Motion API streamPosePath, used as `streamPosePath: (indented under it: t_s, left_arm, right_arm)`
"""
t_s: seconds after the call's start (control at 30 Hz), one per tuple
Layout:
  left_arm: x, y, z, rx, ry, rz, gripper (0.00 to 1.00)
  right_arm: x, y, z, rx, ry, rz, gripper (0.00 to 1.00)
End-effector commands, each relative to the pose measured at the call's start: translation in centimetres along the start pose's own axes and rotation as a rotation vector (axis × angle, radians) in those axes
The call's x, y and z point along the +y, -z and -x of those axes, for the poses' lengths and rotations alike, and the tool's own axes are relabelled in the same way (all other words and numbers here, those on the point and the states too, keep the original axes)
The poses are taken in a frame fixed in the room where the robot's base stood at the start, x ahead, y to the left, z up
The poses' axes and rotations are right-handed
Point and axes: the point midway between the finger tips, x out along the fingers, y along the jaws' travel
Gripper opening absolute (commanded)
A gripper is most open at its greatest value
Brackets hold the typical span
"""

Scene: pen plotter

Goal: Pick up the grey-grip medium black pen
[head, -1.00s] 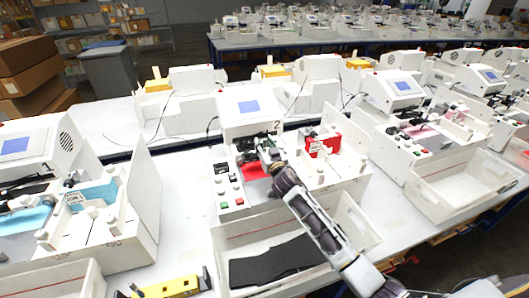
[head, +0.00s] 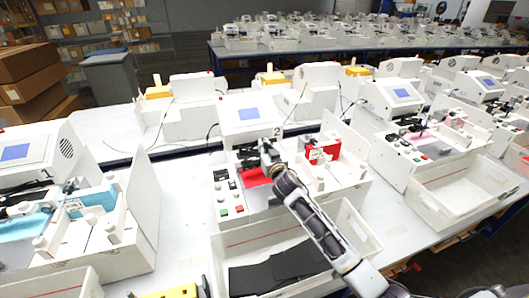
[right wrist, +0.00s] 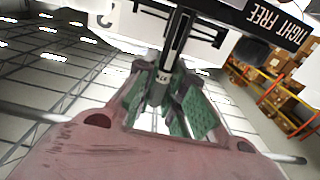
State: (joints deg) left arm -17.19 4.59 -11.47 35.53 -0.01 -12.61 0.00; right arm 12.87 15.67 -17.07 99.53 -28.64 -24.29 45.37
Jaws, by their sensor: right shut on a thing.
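My right gripper (head: 267,150) is over the red work area of the plotter numbered 2 (head: 253,113), at its pen carriage. In the right wrist view, its green-padded fingers (right wrist: 168,95) are shut around a slim grey and black upright thing (right wrist: 177,42), which looks like the grey-grip medium black pen. The pen's tip is hidden, and I cannot tell whether the pen is clear of the carriage. A dark bar (right wrist: 245,18) with the words "TIGHT FREE" is close behind the fingers. My left gripper is out of view.
A white bin (head: 355,232) with dark sheets (head: 280,270) stands in front of the plotter. A red block (head: 324,151) is right of my gripper. Similar plotters stand left and right. A yellow and black thing (head: 172,292) lies at the bottom edge.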

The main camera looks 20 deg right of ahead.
Motion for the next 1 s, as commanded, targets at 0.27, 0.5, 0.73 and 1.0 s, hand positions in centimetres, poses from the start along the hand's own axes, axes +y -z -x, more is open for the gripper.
streamPosePath:
  t_s: [0.27, 0.5, 0.73, 1.0]
  left_arm:
    - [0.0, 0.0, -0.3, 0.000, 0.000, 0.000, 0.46]
    - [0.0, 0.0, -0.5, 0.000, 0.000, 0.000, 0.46]
    - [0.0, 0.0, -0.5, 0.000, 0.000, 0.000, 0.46]
    - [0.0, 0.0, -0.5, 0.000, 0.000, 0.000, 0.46]
  right_arm:
    - [0.0, 4.2, 0.0, 0.003, 0.000, 0.001, 0.00]
    - [0.0, 6.9, 0.0, 0.002, 0.000, 0.000, 0.00]
    - [0.0, 7.7, 0.0, 0.000, 0.000, 0.001, 0.00]
    - [0.0, 7.7, 0.0, 0.000, 0.000, 0.001, 0.00]
